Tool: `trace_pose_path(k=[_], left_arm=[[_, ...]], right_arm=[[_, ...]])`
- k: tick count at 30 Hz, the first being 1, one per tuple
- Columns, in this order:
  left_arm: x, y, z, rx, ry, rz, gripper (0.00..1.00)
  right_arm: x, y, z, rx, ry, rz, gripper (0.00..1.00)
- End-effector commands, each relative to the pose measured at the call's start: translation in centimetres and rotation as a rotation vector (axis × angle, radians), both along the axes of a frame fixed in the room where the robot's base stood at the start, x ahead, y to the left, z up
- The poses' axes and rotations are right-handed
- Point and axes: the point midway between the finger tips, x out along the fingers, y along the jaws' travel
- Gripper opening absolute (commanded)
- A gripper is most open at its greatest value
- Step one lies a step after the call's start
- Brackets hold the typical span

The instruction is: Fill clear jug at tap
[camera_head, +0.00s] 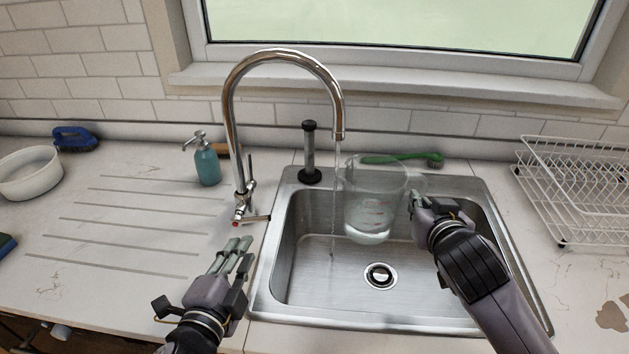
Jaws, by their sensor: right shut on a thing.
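The clear jug (374,204) is above the sink basin, with red markings and some water low in it. My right gripper (414,203) is shut on the jug's handle at its right side. The chrome tap (232,127) stands left of the sink, its spout arching over the basin. A thin water stream (334,215) falls from the spout along the jug's left edge and shows down to the basin, apparently outside the jug. My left gripper (236,256) is just below the tap's lever (257,217), apparently apart from it; its finger opening is unclear.
The steel sink (313,290) has a drain (380,276). A black-topped post (310,152) and a green brush (400,159) are behind it. A teal soap bottle (207,164) stands left of the tap. A white wire rack (574,185) is at right. The ribbed drainboard is clear.

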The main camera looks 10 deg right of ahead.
Motion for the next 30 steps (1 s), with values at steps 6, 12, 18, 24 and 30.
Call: trace_pose_path(k=[6,12,18,24,30], left_arm=[[-0.1,-0.3,-0.9,0.303,-0.1,-0.05,0.06],[-0.3,-0.8,-2.1,0.761,-0.25,-0.12,0.0],[-0.6,-1.3,-3.0,1.154,-0.376,-0.181,0.0],[-0.8,-1.6,-3.5,1.371,-0.444,-0.215,0.0],[0.4,-2.0,-3.7,1.422,-0.461,-0.22,0.0]], right_arm=[[0.0,0.0,0.3,0.002,-0.008,0.0,0.0],[0.1,0.0,0.3,0.002,-0.008,0.0,0.0],[0.1,0.0,0.3,0.003,-0.008,0.0,0.0],[0.1,0.0,0.3,0.003,-0.009,0.0,0.0],[0.1,0.0,0.3,0.003,-0.009,0.0,0.0]])
